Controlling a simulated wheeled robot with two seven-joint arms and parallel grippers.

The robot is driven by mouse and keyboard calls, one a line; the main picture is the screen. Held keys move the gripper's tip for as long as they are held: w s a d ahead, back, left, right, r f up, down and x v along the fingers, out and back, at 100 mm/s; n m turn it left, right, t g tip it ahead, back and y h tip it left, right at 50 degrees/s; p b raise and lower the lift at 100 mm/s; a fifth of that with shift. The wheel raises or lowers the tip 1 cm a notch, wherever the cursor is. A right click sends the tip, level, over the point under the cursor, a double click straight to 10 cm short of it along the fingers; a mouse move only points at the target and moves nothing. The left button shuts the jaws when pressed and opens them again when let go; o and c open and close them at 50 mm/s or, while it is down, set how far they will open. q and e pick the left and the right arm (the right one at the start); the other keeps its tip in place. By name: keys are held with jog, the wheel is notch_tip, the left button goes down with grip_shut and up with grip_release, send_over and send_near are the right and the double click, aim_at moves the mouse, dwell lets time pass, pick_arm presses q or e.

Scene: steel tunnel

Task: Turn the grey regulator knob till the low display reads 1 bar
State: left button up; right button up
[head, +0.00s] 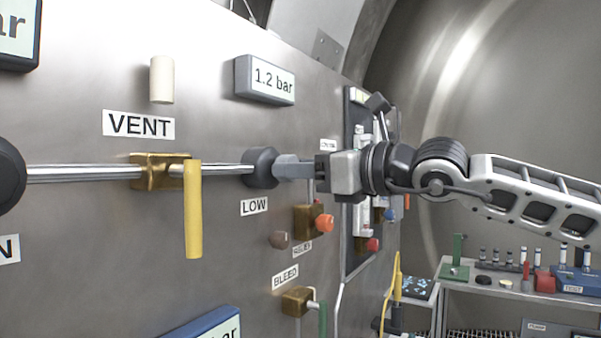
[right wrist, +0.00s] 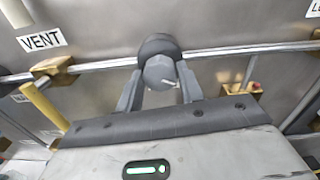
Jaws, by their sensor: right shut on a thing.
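The grey regulator knob (head: 262,167) sticks out of the steel panel above the LOW label (head: 254,206). My right gripper (head: 296,167) reaches it from the right and is shut on it. In the right wrist view the knob's faceted grey front (right wrist: 159,71) sits between the two fingers (right wrist: 160,88), with a small pale pointer on it. The display above the knob (head: 265,80) reads 1.2 bar. My left gripper is not in view.
A steel pipe (head: 85,173) runs left from the knob to a brass VENT valve with a yellow lever (head: 193,210). Below right are a brass valve with an orange knob (head: 324,223) and a BLEED valve (head: 297,301). A shelf with tools (head: 490,290) stands at the right.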

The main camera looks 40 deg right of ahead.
pick_arm(q)
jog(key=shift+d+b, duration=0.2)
jog(key=shift+b, duration=0.2)
pick_arm(e)
jog(key=n, duration=0.3)
dwell(0.3)
jog(key=o, duration=1)
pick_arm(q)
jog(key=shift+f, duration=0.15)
pick_arm(e)
jog(key=shift+s, duration=0.15)
